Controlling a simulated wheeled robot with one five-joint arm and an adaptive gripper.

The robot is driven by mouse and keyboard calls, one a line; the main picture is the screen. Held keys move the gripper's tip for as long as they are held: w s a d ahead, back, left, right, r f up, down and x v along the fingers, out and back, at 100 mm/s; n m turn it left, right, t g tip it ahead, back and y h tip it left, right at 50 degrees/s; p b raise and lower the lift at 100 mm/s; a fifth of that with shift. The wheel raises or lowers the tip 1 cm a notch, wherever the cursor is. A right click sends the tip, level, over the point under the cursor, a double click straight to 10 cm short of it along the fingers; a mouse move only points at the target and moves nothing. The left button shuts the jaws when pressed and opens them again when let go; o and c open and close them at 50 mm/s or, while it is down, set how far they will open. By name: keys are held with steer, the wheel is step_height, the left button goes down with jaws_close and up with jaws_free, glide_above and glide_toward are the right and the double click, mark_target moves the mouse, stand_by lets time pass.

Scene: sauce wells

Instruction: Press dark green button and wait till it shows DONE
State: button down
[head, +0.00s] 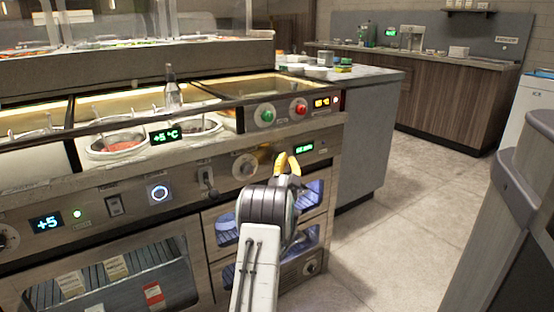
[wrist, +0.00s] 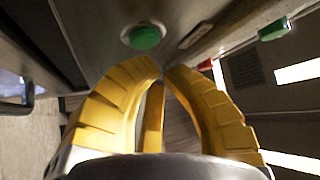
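The dark green button (head: 265,115) is round and sits on the control panel of the counter, left of a red button (head: 299,108). It also shows in the wrist view (wrist: 144,37), just beyond the fingertips and slightly left. A small yellow-lit display (head: 321,102) is right of the red button; its text is too small to read. My gripper (head: 287,158) is in front of the counter, below the buttons in the head view. Its yellow fingers (wrist: 163,70) are drawn together at the tips, with nothing held. The fingertips appear apart from the green button.
A knob (head: 245,166) and a small green-lit display (head: 303,148) are on the lower front panel. A metal rail (head: 110,120) runs along the counter above it. Sauce wells (head: 125,143) lie behind the rail. Open floor (head: 400,220) is at the right.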

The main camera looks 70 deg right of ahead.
steer(key=c, duration=1.9)
jaws_free()
jaws_close()
